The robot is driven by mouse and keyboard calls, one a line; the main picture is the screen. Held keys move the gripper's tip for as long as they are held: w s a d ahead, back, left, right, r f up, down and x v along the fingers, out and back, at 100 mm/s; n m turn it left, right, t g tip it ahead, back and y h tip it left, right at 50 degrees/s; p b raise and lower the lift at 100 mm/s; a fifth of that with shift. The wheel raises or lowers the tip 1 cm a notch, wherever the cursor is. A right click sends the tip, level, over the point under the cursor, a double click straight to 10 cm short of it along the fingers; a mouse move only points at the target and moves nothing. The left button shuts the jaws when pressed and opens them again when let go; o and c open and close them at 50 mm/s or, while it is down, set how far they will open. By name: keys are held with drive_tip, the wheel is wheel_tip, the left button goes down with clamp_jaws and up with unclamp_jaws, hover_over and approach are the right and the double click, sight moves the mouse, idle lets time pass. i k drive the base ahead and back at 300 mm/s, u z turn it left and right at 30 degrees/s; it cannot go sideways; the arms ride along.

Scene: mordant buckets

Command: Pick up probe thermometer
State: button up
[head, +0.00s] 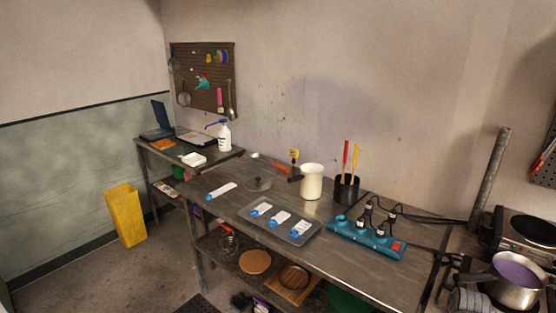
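I cannot make out a probe thermometer for certain. A small yellow-and-black item (294,155) shows just behind the cream jug (312,181) at the back of the metal workbench (350,277); it may be the thermometer, but it is too small to tell. Whether it stands on the bench or hangs on the wall is unclear. My gripper is not in view.
A grey tray (281,239) holds blue-ended white items. A black holder (347,190) with red and yellow handles and a teal power block (366,238) stand right. A pot (514,281) is far right. A yellow bin (125,215) stands on the floor left.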

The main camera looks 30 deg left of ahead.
sight(294, 152)
drive_tip(key=u, duration=1)
drive_tip(key=k, duration=1.3)
drive_tip(key=u, duration=0.15)
drive_tip(key=i, duration=0.5)
drive_tip(key=u, duration=0.5)
drive_tip(key=i, duration=0.85)
drive_tip(key=u, duration=0.45)
drive_tip(key=i, duration=0.85)
drive_tip(key=u, duration=0.1)
